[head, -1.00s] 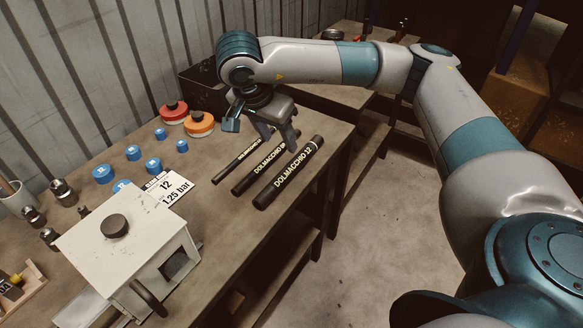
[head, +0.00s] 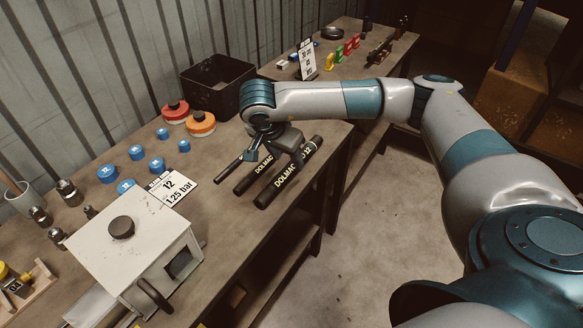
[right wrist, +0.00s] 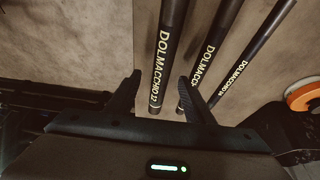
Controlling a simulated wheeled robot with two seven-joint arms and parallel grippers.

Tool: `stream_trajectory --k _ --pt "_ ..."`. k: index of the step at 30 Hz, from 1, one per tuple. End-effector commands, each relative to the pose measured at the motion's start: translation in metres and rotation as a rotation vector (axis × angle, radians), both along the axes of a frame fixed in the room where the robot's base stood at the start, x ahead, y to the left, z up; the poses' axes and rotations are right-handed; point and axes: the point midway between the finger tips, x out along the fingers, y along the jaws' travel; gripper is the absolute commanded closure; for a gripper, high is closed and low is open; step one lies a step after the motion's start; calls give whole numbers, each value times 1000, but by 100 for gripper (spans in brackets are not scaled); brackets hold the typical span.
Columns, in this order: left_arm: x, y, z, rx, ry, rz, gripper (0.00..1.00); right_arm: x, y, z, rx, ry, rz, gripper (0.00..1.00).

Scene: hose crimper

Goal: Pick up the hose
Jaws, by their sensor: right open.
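Three black hoses lettered DOLMACCHIO lie side by side on the workbench: a thick one (head: 284,183), a middle one (head: 243,183) and a thin one (head: 224,172). My right gripper (head: 275,160) is open and empty, pointing down over their far part and covering some lettering. In the right wrist view, the thick hose (right wrist: 165,60), marked 12, runs between the open fingertips (right wrist: 160,79). The middle hose (right wrist: 213,45) passes behind the right finger, and the thin hose (right wrist: 250,55) is farther right. I cannot tell whether the fingers touch any hose. My left gripper is out of view.
A white box machine with a black knob (head: 135,240) stands at the bench's near end, beside a 1.25 bar card (head: 172,188). Blue caps (head: 107,173), orange and red discs (head: 200,124) and a black bin (head: 217,85) are near the wall. Bare bench lies left of the hoses.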

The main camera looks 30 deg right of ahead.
Motion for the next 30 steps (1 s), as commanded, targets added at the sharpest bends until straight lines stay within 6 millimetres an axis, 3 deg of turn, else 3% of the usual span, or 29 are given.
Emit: stream_trajectory --k 8,19,30 --pt "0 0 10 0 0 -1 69 2 -2 -6 -1 1 -2 52" --pt "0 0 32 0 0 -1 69 8 -12 -45 -1 3 -2 52" --pt "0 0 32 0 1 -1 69 9 -13 -49 0 0 -1 52"
